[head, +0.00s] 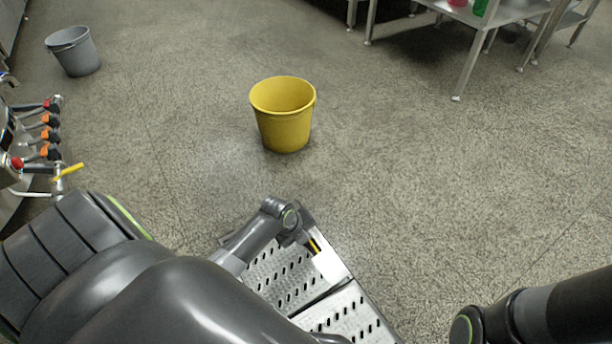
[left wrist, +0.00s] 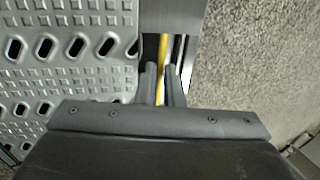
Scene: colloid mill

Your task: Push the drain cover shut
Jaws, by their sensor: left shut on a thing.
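The drain cover (head: 283,285) appears to be one of the silver metal plates with rows of slots, low in the head view, partly hidden by my left arm. Its slotted surface also fills the left of the left wrist view (left wrist: 62,75). A smooth metal strip (head: 329,264) runs along its right side. My left gripper (head: 312,238) is at this strip, with its fingers closed around a thin yellow bar (left wrist: 163,48). I cannot tell from these views how far the cover stands open. My right arm shows at the lower right, but its gripper is out of view.
A second slotted plate (head: 348,318) lies nearer to me. A yellow bucket (head: 284,128) stands on the floor beyond, and a grey bucket (head: 76,54) at the far left. Valves with coloured handles (head: 45,135) line the left side. Floor to the right is clear up to a metal table (head: 476,60).

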